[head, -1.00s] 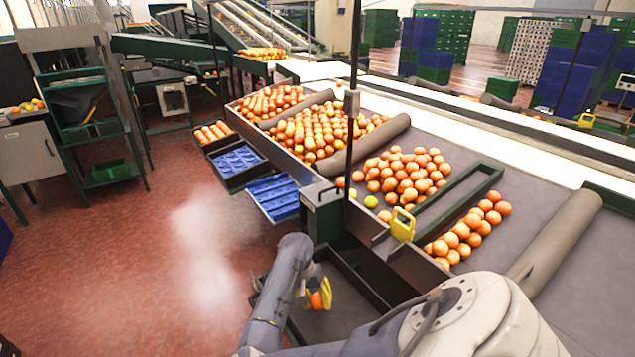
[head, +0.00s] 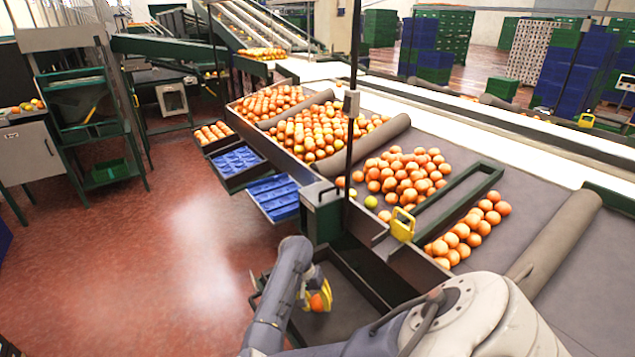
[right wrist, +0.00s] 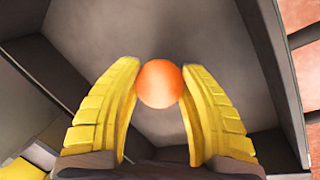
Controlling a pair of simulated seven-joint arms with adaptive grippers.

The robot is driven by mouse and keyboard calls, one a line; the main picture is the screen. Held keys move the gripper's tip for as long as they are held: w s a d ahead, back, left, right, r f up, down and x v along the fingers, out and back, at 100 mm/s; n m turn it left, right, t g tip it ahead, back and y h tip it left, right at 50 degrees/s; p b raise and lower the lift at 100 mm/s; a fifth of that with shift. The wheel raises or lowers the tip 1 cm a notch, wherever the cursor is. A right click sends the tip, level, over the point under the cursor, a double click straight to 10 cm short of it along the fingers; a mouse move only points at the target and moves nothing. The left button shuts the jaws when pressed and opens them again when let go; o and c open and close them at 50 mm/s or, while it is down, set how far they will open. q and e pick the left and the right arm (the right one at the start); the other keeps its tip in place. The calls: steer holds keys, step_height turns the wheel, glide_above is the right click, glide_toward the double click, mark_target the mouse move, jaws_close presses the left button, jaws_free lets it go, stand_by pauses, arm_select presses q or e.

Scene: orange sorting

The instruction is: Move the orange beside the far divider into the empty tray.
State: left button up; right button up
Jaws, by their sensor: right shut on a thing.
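My right gripper (head: 318,299) has yellow fingers and is shut on an orange (head: 317,302). In the right wrist view the orange (right wrist: 160,84) sits between the tips of both fingers (right wrist: 160,100). The gripper and orange are inside or just above the empty grey tray (head: 345,275) below the table's front edge. The tray floor (right wrist: 190,35) shows bare behind the orange. I cannot tell whether the orange touches the floor. My left gripper is not in view.
The sloping table bears orange piles (head: 407,172), a green divider frame (head: 460,203) and padded grey rolls (head: 560,232). A yellow handle (head: 402,224) stands at its front edge. Blue-lined trays (head: 275,196) hang left of the tray. Red floor lies open at left.

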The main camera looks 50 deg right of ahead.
mark_target(314, 299)
steer(key=shift+f, duration=1.05)
stand_by(0.5)
steer(key=o, duration=1.8)
steer(key=shift+r, duration=0.1)
steer(key=shift+v, duration=2.4)
steer(key=shift+r, duration=0.1)
steer(key=shift+r, duration=3.45)
